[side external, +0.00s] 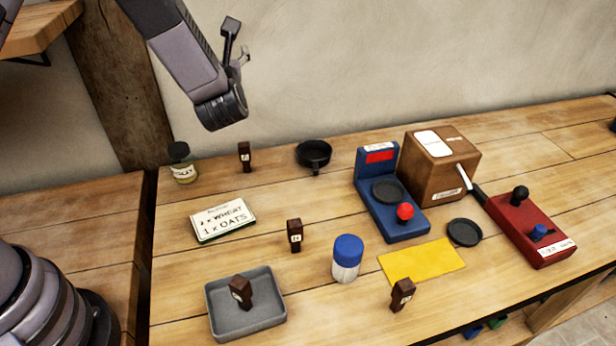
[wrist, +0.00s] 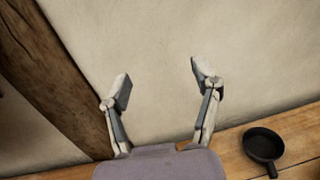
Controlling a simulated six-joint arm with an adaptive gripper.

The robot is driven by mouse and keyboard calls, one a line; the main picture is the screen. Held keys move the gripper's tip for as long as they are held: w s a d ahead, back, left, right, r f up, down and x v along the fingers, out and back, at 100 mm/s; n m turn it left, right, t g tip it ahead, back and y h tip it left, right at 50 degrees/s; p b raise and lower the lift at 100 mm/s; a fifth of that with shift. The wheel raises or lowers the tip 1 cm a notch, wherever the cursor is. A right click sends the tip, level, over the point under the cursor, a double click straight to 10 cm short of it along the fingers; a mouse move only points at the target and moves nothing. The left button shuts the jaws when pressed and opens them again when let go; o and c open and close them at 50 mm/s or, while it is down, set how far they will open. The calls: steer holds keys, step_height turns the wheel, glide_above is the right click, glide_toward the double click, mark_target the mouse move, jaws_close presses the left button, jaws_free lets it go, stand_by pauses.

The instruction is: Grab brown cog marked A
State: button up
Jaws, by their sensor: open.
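Several small dark brown pieces with white labels stand on the bench in the side view: one at the back left (side external: 245,157), one in the middle (side external: 294,235), one at the front right (side external: 402,294), and one in the grey tray (side external: 283,307), a brown piece (side external: 241,291) that leans slightly. The label letters are too small to read surely, so I cannot tell which is marked A. My gripper (side external: 238,42) is high above the bench near the wall. In the wrist view my gripper (wrist: 160,82) is open and empty, facing bare wall.
A labelled jar (side external: 182,164), recipe card (side external: 223,219), black pan (side external: 313,153), blue scale (side external: 405,228), brown box machine (side external: 440,168), red lever unit (side external: 530,228), blue-capped bottle (side external: 346,260), yellow cloth (side external: 425,262) and black dish (side external: 464,232) share the bench. The pan also shows in the wrist view (wrist: 262,144).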

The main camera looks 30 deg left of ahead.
glide_toward(245, 154)
steer(key=x, duration=0.3)
steer(key=shift+w+a+r, duration=0.1)
steer(key=shift+a+r, duration=0.25)
steer(key=shift+a, duration=0.1)
steer(key=shift+w+a+f, duration=0.1)
steer(key=shift+w+f, duration=0.05)
steer(key=shift+f, duration=0.1)
steer(key=x, duration=0.7)
steer(key=shift+w+f, duration=0.15)
steer(key=shift+w, duration=0.05)
steer(key=shift+c, duration=0.4)
steer(key=c, duration=1)
